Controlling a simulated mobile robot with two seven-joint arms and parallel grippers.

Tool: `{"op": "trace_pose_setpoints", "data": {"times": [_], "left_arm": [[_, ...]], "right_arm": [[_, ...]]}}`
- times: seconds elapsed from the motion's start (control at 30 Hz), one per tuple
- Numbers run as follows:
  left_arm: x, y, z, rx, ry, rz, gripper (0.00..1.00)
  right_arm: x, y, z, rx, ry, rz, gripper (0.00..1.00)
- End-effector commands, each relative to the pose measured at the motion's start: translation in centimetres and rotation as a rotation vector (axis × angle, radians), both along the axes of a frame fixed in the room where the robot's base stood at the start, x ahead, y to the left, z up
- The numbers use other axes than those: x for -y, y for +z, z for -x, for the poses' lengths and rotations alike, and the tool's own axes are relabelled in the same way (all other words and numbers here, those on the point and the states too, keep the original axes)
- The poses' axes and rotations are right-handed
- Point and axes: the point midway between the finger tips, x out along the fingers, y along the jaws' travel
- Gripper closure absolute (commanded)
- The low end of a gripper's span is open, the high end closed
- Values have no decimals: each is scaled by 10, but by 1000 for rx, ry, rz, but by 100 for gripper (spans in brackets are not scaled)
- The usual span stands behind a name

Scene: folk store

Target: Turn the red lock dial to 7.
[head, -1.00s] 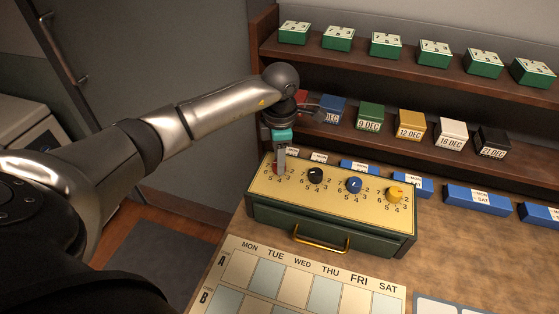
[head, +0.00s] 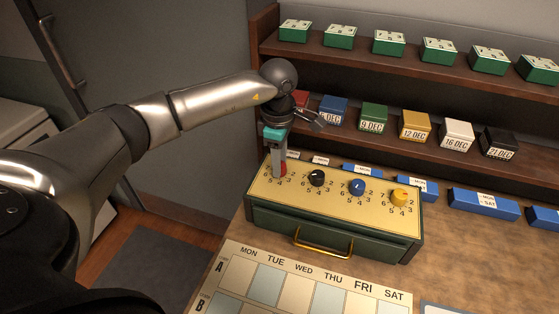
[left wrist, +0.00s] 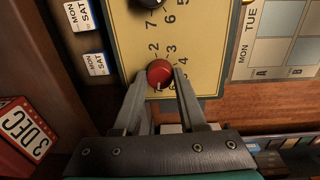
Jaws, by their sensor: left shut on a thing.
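The red lock dial (head: 284,168) is at the left end of the row of dials on the yellow top of a green box. My left gripper (head: 280,171) points down over it and hides part of it in the head view. In the left wrist view, the red dial (left wrist: 159,72) sits between the two fingertips, and the left gripper (left wrist: 160,77) is shut on it. A small pale mark on the dial points to the bottom of that picture, towards the gripper. The digits on that side are hidden. My right gripper is not in view.
Black (head: 317,178), blue (head: 357,187) and yellow (head: 399,197) dials stand to the right on the same box (head: 330,235). Shelves (head: 400,148) with coloured date blocks rise close behind. A weekday chart (head: 243,264) lies in front.

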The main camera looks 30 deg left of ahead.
Motion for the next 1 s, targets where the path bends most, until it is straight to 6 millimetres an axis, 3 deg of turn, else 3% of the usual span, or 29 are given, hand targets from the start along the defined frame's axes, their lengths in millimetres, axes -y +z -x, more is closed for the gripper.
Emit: {"op": "trace_pose_setpoints", "data": {"times": [0.23,0.27,0.5,0.83,1.0], "left_arm": [[1,1,0,2,-3,0,100],[1,1,-1,2,-4,0,58],[0,1,0,1,-2,1,31],[0,4,0,2,-1,-1,30],[0,27,0,5,-1,0,30]], "right_arm": [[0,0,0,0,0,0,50],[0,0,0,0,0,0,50],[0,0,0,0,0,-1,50],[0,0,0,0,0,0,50],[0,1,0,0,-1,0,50]]}}
